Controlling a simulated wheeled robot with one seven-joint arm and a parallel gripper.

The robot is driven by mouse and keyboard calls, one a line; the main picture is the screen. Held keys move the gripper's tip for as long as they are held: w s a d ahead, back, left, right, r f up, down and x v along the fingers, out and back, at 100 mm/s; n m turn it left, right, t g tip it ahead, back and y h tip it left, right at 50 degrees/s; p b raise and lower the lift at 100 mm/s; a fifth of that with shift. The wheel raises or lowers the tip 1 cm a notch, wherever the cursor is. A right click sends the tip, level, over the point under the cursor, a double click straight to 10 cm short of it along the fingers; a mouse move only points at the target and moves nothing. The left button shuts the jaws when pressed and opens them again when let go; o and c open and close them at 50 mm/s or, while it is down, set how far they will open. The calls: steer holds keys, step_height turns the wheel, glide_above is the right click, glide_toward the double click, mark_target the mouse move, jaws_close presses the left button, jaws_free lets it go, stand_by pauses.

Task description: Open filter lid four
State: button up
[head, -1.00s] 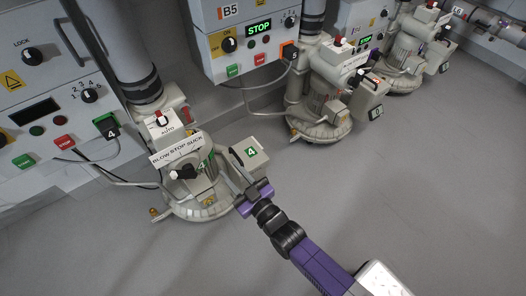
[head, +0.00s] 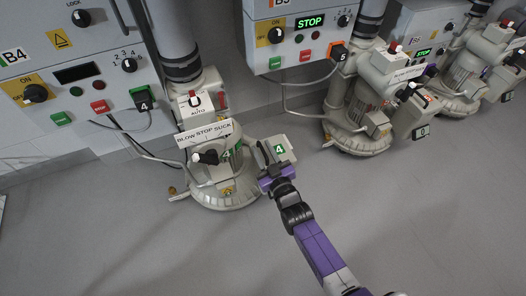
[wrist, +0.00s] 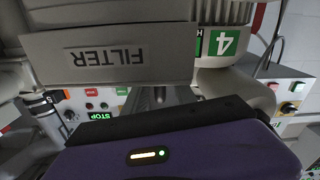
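Blower four (head: 222,180) stands below the left panel, with a green 4 on its body. Its pale filter box (head: 283,150), also marked 4, sticks out to its right. In the wrist view a grey lid or flap (wrist: 110,55) reads FILTER upside down, and a green 4 label (wrist: 222,42) shows beside it. The lid looks shut. My gripper (head: 265,152) is at the left side of the filter box, with its dark fingers apart. I cannot tell whether they touch the box. In the wrist view the purple gripper body (wrist: 175,155) hides the lower part, and the fingertips are not clear.
A BLOW STOP SUCK lever (head: 206,157) is on blower four. A second blower (head: 362,115) stands to the right under panel B5 (head: 300,30). Cables hang from the panels. The grey floor (head: 440,210) in front is clear.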

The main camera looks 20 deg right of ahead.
steer(key=shift+w, duration=0.15)
jaws_close()
steer(key=shift+d, duration=0.15)
stand_by(1.2)
